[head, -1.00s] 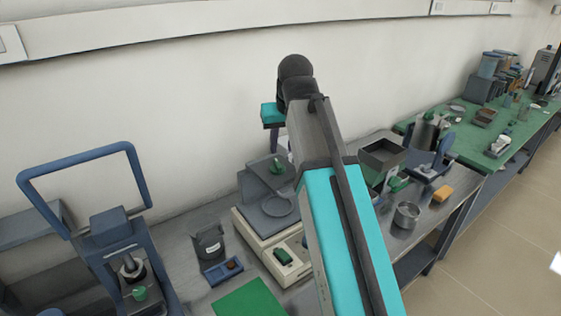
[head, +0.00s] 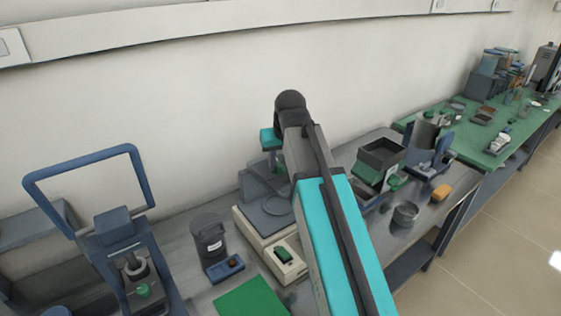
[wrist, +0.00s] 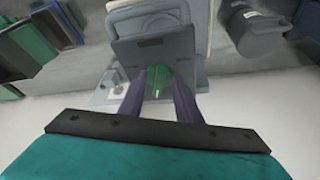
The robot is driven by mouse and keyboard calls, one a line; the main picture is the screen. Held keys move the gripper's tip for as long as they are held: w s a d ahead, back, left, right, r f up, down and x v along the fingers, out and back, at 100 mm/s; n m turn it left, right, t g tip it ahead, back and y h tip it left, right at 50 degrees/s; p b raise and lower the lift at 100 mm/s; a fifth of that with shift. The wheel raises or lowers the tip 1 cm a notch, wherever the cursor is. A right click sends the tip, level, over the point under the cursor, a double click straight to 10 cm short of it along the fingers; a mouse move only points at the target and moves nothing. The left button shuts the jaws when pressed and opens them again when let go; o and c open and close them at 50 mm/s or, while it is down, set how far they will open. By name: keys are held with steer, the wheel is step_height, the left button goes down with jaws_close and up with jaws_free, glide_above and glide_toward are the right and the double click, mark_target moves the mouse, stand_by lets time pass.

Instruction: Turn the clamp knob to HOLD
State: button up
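A green knob (wrist: 159,78) shows in the wrist view, in front of a dark grey plate (wrist: 150,50). My gripper (wrist: 160,88) is open, with one dark finger on each side of the knob. I cannot tell whether the fingers touch it. In the head view my gripper (head: 272,158) points down over the back of the balance-like device (head: 248,220), and the knob there is hidden behind it. No HOLD marking is readable. Another green knob (head: 143,290) sits on the blue press-like device (head: 115,225) at the left.
A dark labelled canister (head: 208,240) stands left of the device, near a green mat (head: 250,298). The wall is close behind.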

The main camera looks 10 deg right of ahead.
steer(key=shift+w+f, duration=0.1)
steer(key=shift+f, duration=0.15)
